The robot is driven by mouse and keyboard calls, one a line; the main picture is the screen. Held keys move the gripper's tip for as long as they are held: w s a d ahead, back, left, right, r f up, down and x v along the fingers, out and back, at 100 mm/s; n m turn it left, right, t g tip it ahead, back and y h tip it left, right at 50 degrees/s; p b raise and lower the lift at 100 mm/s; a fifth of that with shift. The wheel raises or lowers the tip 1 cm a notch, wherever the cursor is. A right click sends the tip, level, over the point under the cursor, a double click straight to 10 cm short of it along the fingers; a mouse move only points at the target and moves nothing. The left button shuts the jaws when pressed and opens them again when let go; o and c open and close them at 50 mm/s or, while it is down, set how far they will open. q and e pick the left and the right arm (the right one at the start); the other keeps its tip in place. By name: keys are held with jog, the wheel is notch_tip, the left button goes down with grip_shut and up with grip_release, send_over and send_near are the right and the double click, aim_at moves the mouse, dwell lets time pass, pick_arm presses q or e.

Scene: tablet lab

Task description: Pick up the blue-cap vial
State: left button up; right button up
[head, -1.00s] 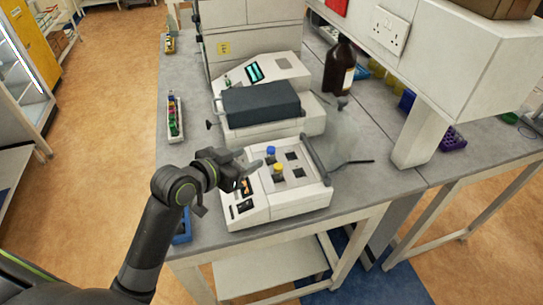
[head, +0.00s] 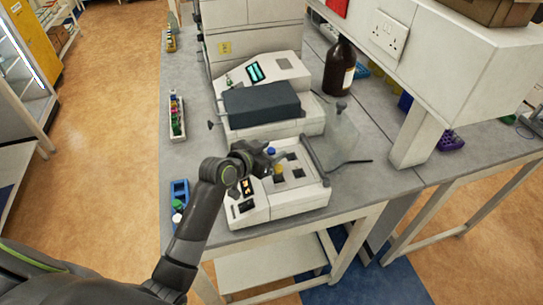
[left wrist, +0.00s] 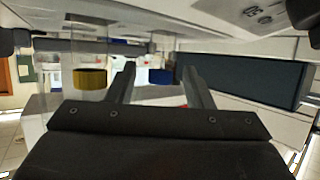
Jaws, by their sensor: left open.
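The blue-cap vial (head: 271,151) stands upright in the top of the white instrument, its blue cap showing just beyond my left gripper. My left gripper (head: 270,159) is open and low over the instrument's left side, close to the vial. In the left wrist view the blue cap (left wrist: 161,77) appears between the two open fingers (left wrist: 158,74), a little beyond them; I cannot tell whether they touch it. The yellow-cap vial (head: 279,170) stands nearer the front, partly covered by the gripper, and its cap (left wrist: 90,80) shows left of the fingers in the wrist view. My right gripper is not in view.
The white instrument (head: 290,205) has dark square wells and a raised clear lid (head: 340,137) at right. Behind it is a device with a dark cover (head: 262,103). A blue rack (head: 180,190) stands at left, a brown bottle (head: 339,68) at the back.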

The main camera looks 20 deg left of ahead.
pick_arm(q)
jog(key=shift+w+d+f, duration=0.1)
jog(key=shift+w+f, duration=0.05)
jog(key=shift+w, duration=0.15)
grip_shut()
